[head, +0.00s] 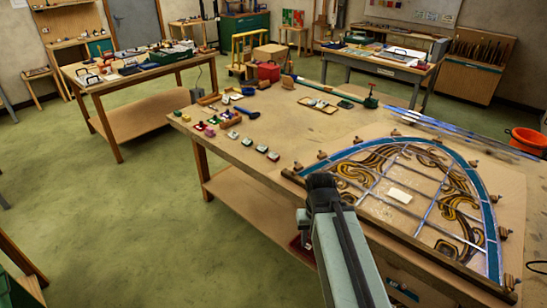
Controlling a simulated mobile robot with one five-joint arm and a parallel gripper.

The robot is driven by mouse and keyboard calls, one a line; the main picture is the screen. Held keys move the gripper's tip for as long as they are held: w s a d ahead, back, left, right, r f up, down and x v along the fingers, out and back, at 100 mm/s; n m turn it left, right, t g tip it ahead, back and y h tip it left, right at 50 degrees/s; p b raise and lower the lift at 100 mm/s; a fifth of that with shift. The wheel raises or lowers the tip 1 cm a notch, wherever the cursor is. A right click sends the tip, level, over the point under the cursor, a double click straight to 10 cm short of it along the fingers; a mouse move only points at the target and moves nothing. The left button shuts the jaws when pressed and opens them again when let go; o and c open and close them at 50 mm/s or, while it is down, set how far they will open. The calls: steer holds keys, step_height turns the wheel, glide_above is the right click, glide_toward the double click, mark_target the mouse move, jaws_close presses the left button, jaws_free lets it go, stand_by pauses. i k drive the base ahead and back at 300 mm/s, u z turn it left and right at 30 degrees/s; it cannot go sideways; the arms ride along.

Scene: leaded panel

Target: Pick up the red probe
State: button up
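I cannot make out a thing that is clearly a red probe. A small red item (210,132) lies at the near left part of the workbench (310,120), among several small coloured pieces; it is too small to identify. My arm reaches up from the bottom of the head view, and its dark end, my gripper (322,182), is over the bench's front edge, beside the leaded panel (401,195). The fingers are not distinct, so I cannot tell whether it is open or holds anything. The small red item is farther away, to the upper left of my gripper.
The arched panel with a blue border fills the bench's right part, with wooden blocks around it. A long green tool (335,91) lies at the back. A red container (268,71) and an orange bucket (526,140) stand beyond. The green floor at left is clear.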

mark_target(275, 156)
steer(key=i, duration=1.6)
steer(key=u, duration=2.5)
